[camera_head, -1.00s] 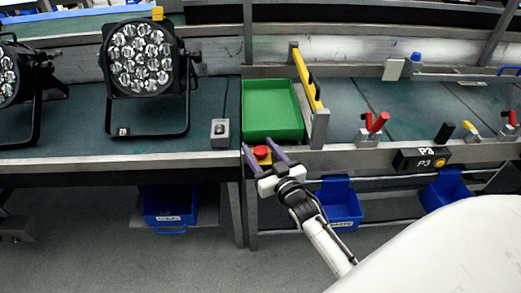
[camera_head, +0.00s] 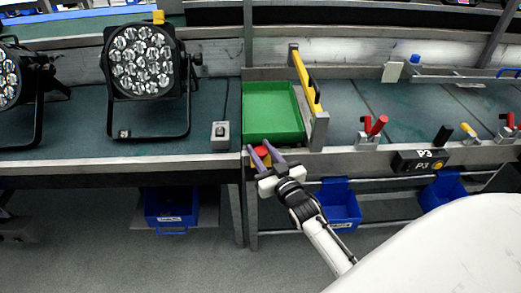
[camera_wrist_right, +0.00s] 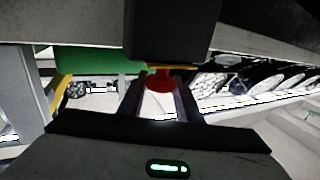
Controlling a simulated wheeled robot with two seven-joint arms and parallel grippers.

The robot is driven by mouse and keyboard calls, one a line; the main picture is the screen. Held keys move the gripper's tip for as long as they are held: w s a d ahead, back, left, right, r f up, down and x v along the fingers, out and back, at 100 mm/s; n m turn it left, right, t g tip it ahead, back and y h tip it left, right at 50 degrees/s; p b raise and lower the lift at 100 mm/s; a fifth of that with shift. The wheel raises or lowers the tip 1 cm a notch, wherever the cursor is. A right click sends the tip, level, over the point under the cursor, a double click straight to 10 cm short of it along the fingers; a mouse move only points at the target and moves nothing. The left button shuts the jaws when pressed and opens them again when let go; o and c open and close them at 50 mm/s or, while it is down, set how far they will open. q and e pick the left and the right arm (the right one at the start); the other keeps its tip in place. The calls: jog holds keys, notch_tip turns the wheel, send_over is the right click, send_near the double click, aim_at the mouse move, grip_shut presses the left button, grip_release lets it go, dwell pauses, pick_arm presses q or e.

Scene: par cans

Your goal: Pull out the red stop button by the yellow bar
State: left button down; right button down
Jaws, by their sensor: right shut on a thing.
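The red stop button (camera_head: 262,149) sits on a yellow base at the front edge of the bench, just below the green tray. My right gripper (camera_head: 262,152) is shut on the red button, with one purple finger at each side of it. In the right wrist view the red button (camera_wrist_right: 159,81) shows between the two fingers, under a dark box with a yellow plate. The yellow bar (camera_head: 306,80) stands at the right side of the green tray, behind and to the right of the gripper. My left gripper is not in view.
The green tray (camera_head: 273,110) lies on the bench behind the button. A grey switch box (camera_head: 220,135) stands to its left, near a par can (camera_head: 141,60). Red-handled clamps (camera_head: 374,126) and a P3 box (camera_head: 420,161) are to the right. A blue bin (camera_head: 338,207) hangs below.

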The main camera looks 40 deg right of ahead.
jog(key=c, duration=1.3)
grip_release()
jog(key=shift+r, duration=0.2)
jog(key=shift+o, duration=0.2)
jog(key=s+a, duration=0.1)
jog(key=s, duration=0.9)
jog(key=shift+a, duration=0.3)
jog(key=s+a+f+n+g+y, duration=0.2)
jog(key=s+a+f+g, duration=0.3)
jog(key=s+a+f, duration=0.3)
notch_tip(320, 180, down, 3)
jog(key=shift+a+f+y, duration=0.1)
jog(key=shift+a+y, duration=0.5)
jog(key=shift+a, duration=0.15)
jog(key=s+a+f+g, duration=0.1)
jog(key=s+a+f, duration=0.1)
jog(key=s, duration=0.1)
jog(key=s+a+f+n+g+y, duration=0.1)
jog(key=s+a+f+g, duration=0.1)
jog(key=s+a, duration=0.1)
jog(key=s+a+f+g+y, duration=0.1)
jog(key=s+a+f, duration=0.1)
jog(key=s, duration=0.2)
jog(key=shift+s+a+f+n, duration=0.2)
jog(key=shift+n, duration=0.2)
jog(key=shift+c, duration=0.5)
